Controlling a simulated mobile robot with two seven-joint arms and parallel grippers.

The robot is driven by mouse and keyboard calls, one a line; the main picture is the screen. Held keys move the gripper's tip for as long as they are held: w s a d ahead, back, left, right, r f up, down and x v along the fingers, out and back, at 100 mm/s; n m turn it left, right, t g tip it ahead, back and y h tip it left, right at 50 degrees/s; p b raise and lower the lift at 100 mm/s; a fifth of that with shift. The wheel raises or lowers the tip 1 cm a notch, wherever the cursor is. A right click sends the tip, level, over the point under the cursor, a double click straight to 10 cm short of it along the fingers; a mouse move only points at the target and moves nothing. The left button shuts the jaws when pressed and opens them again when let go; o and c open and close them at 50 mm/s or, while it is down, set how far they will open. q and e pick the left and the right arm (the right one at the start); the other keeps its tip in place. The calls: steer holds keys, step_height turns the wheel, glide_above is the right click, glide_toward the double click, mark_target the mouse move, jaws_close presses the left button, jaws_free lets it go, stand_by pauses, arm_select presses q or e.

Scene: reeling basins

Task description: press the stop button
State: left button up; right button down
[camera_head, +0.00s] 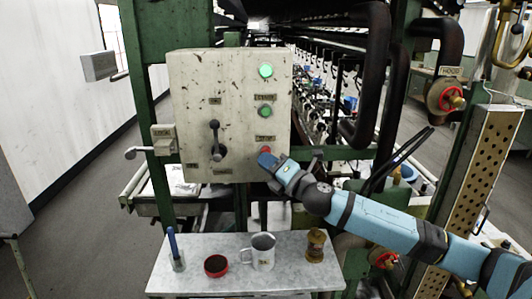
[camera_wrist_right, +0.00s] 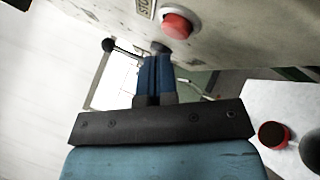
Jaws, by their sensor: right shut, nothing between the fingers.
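The red stop button (camera_head: 265,150) is low on the right side of the cream control box (camera_head: 185,90), under a small label. In the right wrist view the stop button (camera_wrist_right: 178,25) is a red dome in a pale collar, whole and uncovered. My right gripper (camera_head: 266,160) is just below the button in the head view, with its blue fingers shut and empty. In the right wrist view the shut fingertips (camera_wrist_right: 157,60) lie below and slightly left of the button, with a visible gap in the picture. Whether they touch the panel, I cannot tell. My left gripper is not in view.
Two green buttons (camera_head: 265,71) (camera_head: 265,111) sit above the red one. A black lever (camera_head: 215,140) is on the panel's left.

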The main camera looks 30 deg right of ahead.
steer(key=shift+w+d, duration=0.2)
steer(key=shift+w, duration=0.2)
steer(key=shift+w+d, duration=0.25)
steer(key=shift+w, duration=0.1)
stand_by(0.8)
stand_by(0.4)
steer(key=shift+s+a, duration=0.45)
steer(key=shift+s, duration=0.3)
steer(key=s+a, duration=0.1)
steer(key=s, duration=0.1)
steer(key=s+a, duration=0.1)
steer(key=s, duration=0.1)
steer(key=shift+s+a+p, duration=0.1)
steer(key=shift+a+p, duration=0.2)
steer(key=shift+p, duration=0.1)
stand_by(0.5)
